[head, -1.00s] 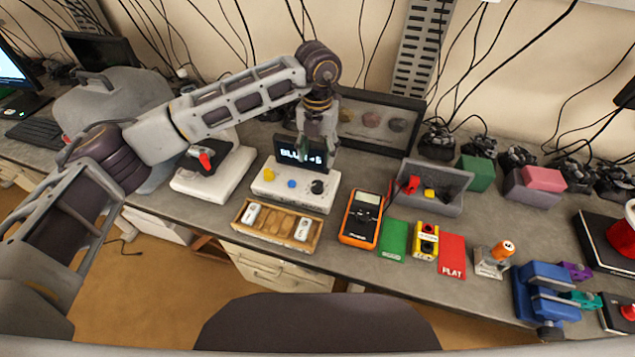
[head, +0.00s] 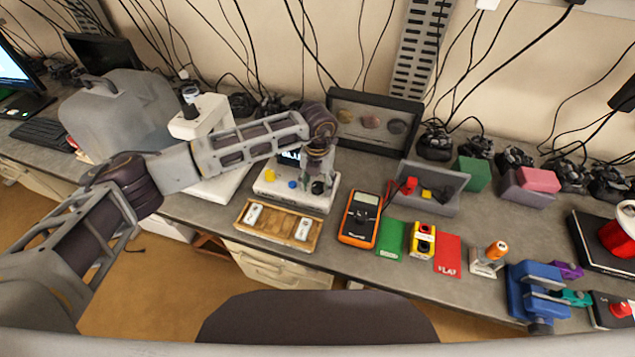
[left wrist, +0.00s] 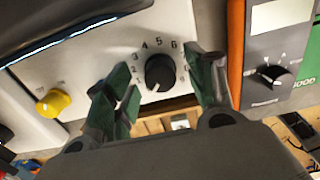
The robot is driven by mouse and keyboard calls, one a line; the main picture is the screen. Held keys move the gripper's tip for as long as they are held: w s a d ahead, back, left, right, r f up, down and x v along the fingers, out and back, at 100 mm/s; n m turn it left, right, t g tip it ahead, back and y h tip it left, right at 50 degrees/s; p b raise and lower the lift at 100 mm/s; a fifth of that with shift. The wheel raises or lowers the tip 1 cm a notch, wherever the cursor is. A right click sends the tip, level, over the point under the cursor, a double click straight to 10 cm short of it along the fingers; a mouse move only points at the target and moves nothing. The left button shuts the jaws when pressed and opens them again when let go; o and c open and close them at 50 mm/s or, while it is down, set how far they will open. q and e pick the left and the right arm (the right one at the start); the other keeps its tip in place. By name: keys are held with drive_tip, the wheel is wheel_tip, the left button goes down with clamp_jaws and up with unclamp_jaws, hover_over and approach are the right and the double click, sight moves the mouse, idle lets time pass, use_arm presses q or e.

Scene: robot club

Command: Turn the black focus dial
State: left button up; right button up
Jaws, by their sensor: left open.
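The black focus dial (left wrist: 160,73) sits on the white control box, with printed numbers around it. In the head view the dial (head: 318,187) shows at the right end of the box (head: 283,198). My left gripper (head: 316,172) is over the right part of the box, pointing down. In the left wrist view its green-padded fingers (left wrist: 160,88) are open, one on each side of the dial, with gaps between pads and dial. I cannot tell how far the fingertips are above the panel. A yellow knob (left wrist: 54,103) is left of the dial. My right gripper is not in view.
A blue knob (head: 292,184) is on the same box. A wooden tray with white pieces (head: 278,225) lies in front. An orange multimeter (head: 360,218) stands close on the right. A dark framed panel (head: 374,118) is behind. Several other items crowd the bench to the right.

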use_arm(q)
drive_tip(key=shift+f, duration=0.35)
drive_tip(key=c, duration=1.1)
drive_tip(key=shift+o, duration=0.2)
